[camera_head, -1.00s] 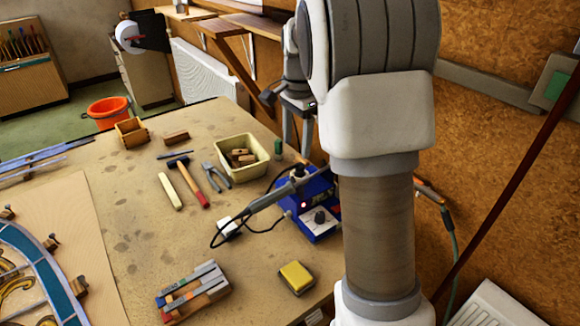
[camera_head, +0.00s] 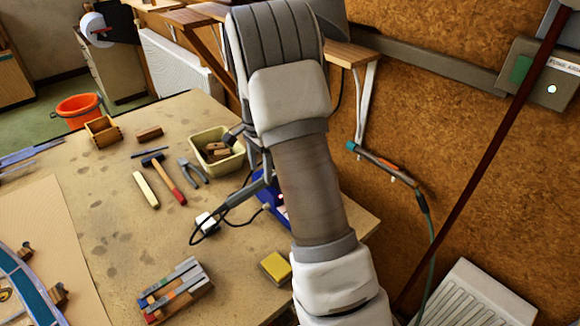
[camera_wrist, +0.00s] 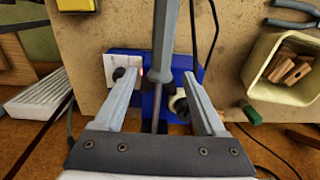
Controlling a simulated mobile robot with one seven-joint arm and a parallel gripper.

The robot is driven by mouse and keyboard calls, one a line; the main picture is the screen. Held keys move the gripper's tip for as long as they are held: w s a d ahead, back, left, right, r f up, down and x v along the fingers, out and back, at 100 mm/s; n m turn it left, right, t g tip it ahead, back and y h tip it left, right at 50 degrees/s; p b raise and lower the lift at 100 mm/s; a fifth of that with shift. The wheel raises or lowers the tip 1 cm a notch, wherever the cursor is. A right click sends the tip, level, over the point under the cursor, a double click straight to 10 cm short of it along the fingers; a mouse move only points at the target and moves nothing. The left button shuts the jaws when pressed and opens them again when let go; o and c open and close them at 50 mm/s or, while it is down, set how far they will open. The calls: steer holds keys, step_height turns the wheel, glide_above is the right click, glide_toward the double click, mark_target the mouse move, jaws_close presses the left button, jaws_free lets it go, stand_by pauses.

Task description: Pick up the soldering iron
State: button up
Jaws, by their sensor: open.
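The soldering iron (camera_wrist: 165,38) has a long grey handle and a dark cable. In the wrist view it runs down from the top centre, its thin lower end over the blue soldering station (camera_wrist: 150,98). My gripper (camera_wrist: 158,74) is open, one finger on each side of the iron, and does not grip it. I cannot tell whether a finger touches it. In the head view part of the iron's handle (camera_head: 242,194) shows left of my arm, and the blue station (camera_head: 272,210) is mostly hidden behind my arm.
A cream tub (camera_head: 218,160) with wooden blocks stands behind the iron. A hammer (camera_head: 165,178), pliers (camera_head: 190,171), a yellow sponge (camera_head: 276,267) and a stack of bars (camera_head: 175,290) lie on the workbench (camera_head: 110,215). A brown wall (camera_head: 445,130) stands to the right.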

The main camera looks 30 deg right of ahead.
mark_target(261, 179)
steer(key=shift+f+p, duration=0.65)
steer(key=shift+f, duration=2.4)
jaws_close()
steer(key=shift+w+r, duration=0.1)
